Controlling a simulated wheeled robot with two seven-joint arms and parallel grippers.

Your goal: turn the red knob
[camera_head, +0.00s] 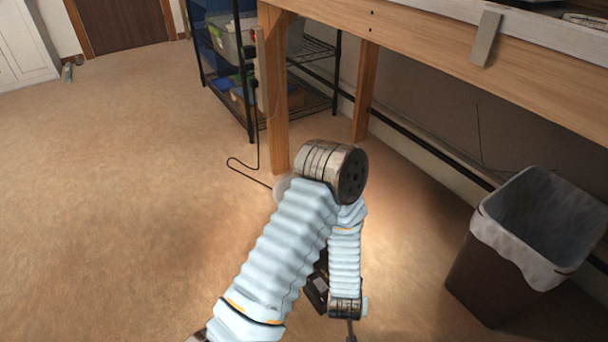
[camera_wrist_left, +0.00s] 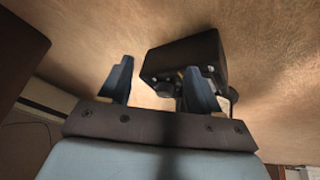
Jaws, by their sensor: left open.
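No red knob shows in either view. My left gripper (camera_wrist_left: 158,66) is open in the left wrist view, with its two dark fingers apart and nothing seen held between them. A dark box-shaped thing (camera_wrist_left: 186,58) shows beyond and partly behind the right finger; I cannot tell what it is. In the head view a pale blue sleeved arm of mine rises from the bottom, bends at a metal elbow and drops again. Its gripper cannot be made out there. My right gripper is not seen.
A wooden workbench (camera_head: 440,42) runs along the right wall, its legs near my elbow. A brown bin (camera_head: 484,280) with a white liner stands at the lower right. A black wire shelf (camera_head: 240,105) with containers stands behind. The tan floor (camera_head: 110,200) at left is clear.

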